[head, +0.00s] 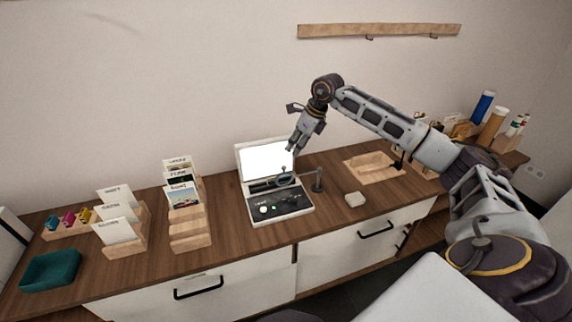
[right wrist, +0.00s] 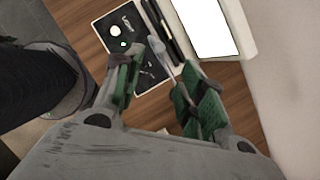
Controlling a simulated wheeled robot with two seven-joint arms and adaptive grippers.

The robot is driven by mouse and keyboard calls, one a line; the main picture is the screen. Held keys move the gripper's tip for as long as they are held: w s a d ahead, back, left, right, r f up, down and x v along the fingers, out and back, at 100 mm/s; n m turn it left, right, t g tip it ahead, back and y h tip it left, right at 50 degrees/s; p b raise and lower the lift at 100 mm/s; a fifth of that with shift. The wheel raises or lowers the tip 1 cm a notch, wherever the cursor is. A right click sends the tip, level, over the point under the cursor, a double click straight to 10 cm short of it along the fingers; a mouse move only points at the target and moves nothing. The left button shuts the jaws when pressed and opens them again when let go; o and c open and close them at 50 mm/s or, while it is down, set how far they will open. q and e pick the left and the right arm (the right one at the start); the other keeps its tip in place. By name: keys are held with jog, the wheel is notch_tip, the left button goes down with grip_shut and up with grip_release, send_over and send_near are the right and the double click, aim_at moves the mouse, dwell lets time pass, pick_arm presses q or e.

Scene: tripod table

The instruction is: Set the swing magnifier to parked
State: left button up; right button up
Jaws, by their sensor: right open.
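The swing magnifier has a round lens ring (head: 285,178) on a thin arm, carried by a short dark post (head: 318,182) on the wooden counter. The lens hangs over the dark lower panel of a white-framed device (head: 281,203). My right gripper (head: 297,149) is above and behind the lens, apart from it, pointing down. In the right wrist view its green-padded fingers (right wrist: 160,72) are spread. A thin grey piece (right wrist: 158,48), which looks like part of the magnifier, shows between them; I cannot tell whether they touch it. My left gripper is not in view.
The device's bright screen (head: 266,159) stands close to my right gripper. A small pale block (head: 355,199) and a wooden tray (head: 369,168) lie to the right. Card holders (head: 189,228) and a green bin (head: 50,270) stand left. The counter's front edge is mostly clear.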

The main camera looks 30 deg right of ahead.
aim_at(284, 167)
jog(key=p+x, duration=0.1)
jog(key=x, duration=1)
grip_shut()
dwell(0.3)
